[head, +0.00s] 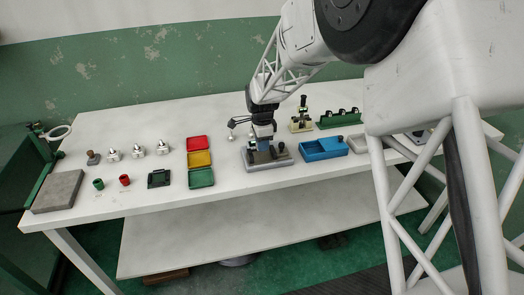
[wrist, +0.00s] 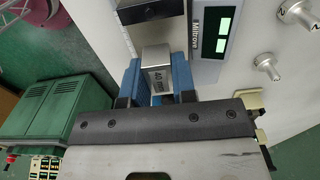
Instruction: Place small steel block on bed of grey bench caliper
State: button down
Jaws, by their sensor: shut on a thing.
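The small steel block (wrist: 160,77), marked 40 mm, is between the two blue fingers of my gripper (wrist: 157,70) in the wrist view. My gripper is shut on it. The grey bench caliper (wrist: 206,68), with a green-lit display, lies right beyond the fingers, and a dark part of it is just past the block. In the head view my gripper (head: 264,143) is low over the caliper (head: 270,166). The block is hidden there. I cannot tell whether the block touches the bed.
A blue bin (head: 322,149) stands close right of the caliper, and a brass-coloured instrument (head: 301,122) behind it. Red, yellow and green trays (head: 200,160) are to the left. Several metal knobbed pieces (head: 138,151) and a grey slab (head: 58,191) stand farther left.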

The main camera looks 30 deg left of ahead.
aim_at(262, 156)
jog(key=shift+f, duration=1.7)
jog(key=shift+f, duration=0.15)
jog(key=c, duration=0.9)
grip_release()
notch_tip(262, 156, up, 12)
jog(key=shift+r, duration=0.15)
